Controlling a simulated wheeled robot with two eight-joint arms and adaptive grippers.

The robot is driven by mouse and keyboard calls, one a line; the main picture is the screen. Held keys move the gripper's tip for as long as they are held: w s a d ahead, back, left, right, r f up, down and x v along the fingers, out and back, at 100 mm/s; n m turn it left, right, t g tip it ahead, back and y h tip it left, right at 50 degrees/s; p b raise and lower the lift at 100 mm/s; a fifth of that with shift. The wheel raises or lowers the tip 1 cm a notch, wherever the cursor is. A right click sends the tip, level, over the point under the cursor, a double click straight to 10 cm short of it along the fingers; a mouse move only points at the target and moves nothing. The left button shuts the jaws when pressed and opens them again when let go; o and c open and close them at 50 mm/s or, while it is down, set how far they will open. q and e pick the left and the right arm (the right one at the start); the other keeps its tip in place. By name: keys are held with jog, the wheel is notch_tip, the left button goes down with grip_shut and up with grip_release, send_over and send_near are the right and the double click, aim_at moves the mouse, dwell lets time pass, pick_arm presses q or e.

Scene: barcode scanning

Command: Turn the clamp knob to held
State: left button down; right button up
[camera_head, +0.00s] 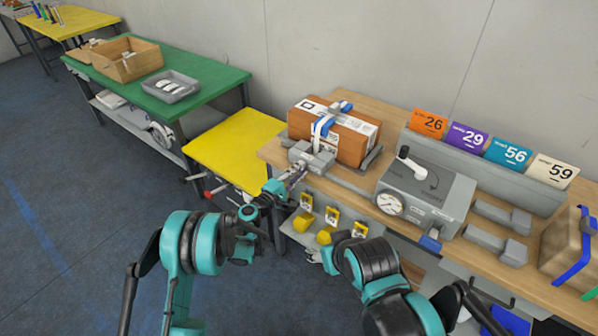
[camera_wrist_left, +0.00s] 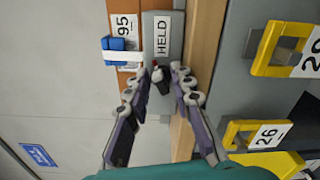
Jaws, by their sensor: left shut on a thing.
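The clamp is a grey block (camera_head: 312,157) at the front of the orange-brown box (camera_head: 352,137) on the wooden bench. In the left wrist view its grey face (camera_wrist_left: 162,22) carries a HELD label. The small dark clamp knob (camera_wrist_left: 161,87), with a bit of red near it, sits below that label. My left gripper (camera_head: 297,173) reaches in at the block's front. In the left wrist view its fingertips (camera_wrist_left: 161,74) are shut on the knob, partly hiding it. My right gripper (camera_head: 316,256) is low in front of the bench, away from the clamp; its fingers are too small to read.
A grey machine with a dial and lever (camera_head: 425,190) stands right of the box. Numbered cards (camera_head: 467,137) stand behind it. Yellow tagged holders (camera_head: 331,215) hang under the bench's front edge. A yellow table (camera_head: 235,142) is at left.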

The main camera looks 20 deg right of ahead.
pick_arm(q)
jog(key=shift+w+a, duration=0.2)
jog(key=shift+a, duration=0.05)
dwell(0.3)
jog(key=c, duration=1.6)
grip_release()
jog(key=v, duration=0.8)
jog(key=shift+s+a, duration=0.2)
jog(key=shift+s, duration=0.2)
notch_tip(320, 180, up, 10)
